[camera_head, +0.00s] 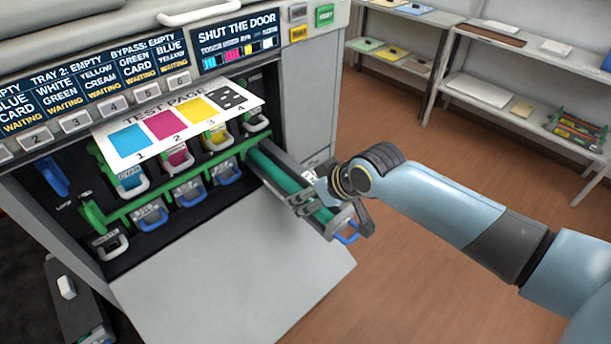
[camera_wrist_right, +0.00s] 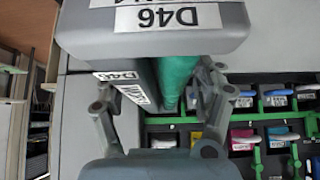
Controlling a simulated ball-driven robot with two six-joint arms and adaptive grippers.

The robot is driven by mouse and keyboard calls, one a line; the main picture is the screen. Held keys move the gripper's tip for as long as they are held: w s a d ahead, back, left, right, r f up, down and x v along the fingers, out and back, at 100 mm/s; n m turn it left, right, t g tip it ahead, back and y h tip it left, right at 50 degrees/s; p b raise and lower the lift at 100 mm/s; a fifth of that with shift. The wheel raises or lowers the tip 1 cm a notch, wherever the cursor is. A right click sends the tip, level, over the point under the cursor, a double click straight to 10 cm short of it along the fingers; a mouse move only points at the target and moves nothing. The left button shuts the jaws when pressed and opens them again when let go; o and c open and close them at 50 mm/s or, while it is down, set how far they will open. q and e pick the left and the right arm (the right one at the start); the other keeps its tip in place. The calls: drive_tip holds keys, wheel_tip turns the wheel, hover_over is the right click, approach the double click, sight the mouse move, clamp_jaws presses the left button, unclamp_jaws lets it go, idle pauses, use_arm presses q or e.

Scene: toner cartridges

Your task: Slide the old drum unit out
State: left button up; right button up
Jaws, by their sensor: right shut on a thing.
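The drum unit, a long grey frame with a green roller (camera_head: 279,172) and a blue handle (camera_head: 347,239), sticks far out of the printer's open front. Its inner end is at the right end of the green bar. My right gripper (camera_head: 311,200) is shut on the drum unit near its outer part. In the right wrist view the gripper's fingers (camera_wrist_right: 164,98) stand on either side of the unit, whose grey end carries a D46 label (camera_wrist_right: 168,18). The inner end of the unit is hidden. My left gripper is not in view.
The lowered door (camera_head: 235,270) lies below and left of the unit. Shelves (camera_head: 480,90) stand at the right; the floor between is clear.

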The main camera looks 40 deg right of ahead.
sight(333, 209)
drive_tip(key=shift+s+d+r+p, duration=0.15)
drive_tip(key=shift+s+p, duration=1)
drive_tip(key=shift+s, duration=0.95)
drive_tip(key=shift+s+d+r+p, duration=0.1)
drive_tip(key=shift+s+r+p, duration=0.2)
drive_tip(key=shift+s+p, duration=0.25)
drive_tip(key=shift+s+r+p, duration=0.25)
drive_tip(key=shift+s+p, duration=0.1)
drive_tip(key=shift+s, duration=0.3)
drive_tip(key=shift+s+d+r, duration=0.1)
drive_tip(key=shift+s+r, duration=0.15)
drive_tip(key=shift+s, duration=0.45)
drive_tip(key=shift+s+r, duration=0.2)
drive_tip(key=shift+s, duration=0.45)
